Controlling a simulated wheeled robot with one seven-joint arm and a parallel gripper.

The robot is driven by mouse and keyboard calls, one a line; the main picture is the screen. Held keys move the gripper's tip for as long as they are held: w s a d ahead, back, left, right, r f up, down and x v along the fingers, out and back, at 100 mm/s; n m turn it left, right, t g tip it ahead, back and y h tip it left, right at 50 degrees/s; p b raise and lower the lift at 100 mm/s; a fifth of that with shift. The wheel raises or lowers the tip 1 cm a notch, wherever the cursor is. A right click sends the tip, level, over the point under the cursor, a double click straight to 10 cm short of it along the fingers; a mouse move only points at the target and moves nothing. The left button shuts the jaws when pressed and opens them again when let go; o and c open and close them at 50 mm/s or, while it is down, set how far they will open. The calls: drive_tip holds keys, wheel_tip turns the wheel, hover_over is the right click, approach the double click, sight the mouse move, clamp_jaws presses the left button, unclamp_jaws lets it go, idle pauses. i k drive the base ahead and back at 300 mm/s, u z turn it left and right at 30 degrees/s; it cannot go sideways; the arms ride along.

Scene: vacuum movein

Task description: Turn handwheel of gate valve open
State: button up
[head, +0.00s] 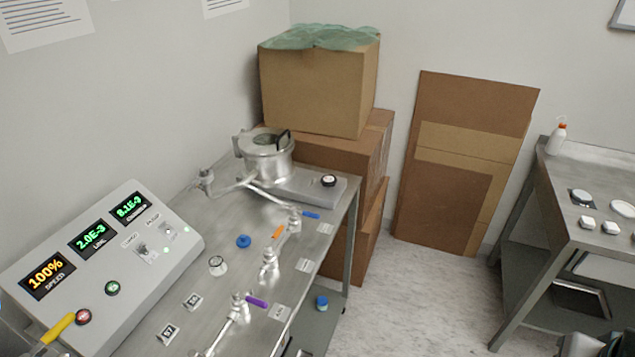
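A small blue round knob (243,241) sits on the metal bench top (196,226), left of the pipe fittings. It looks like a handwheel, but I cannot tell whether it belongs to the gate valve or how far it is turned. A white round knob with a dark ring (217,265) is just nearer. Valves with orange (279,231), blue (311,215) and purple (257,302) lever handles stand along the bench's right side. A steel chamber (267,155) with a round lid is at the back.
A control panel (128,238) with lit displays stands on the bench's left, a yellow handle (55,330) by its near corner. Stacked cardboard boxes (318,92) stand behind the bench. A second table (600,175) is at right, with open floor (420,290) between.

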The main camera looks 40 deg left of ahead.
sight(327, 181)
drive_tip(key=u, duration=1.4)
drive_tip(key=i, duration=0.5)
drive_tip(key=u, duration=0.05)
drive_tip(key=k, duration=1)
drive_tip(key=z, duration=0.85)
drive_tip(key=i, duration=1.9)
drive_tip(key=u, duration=1.05)
drive_tip(key=i, duration=0.2)
drive_tip(key=u, duration=0.05)
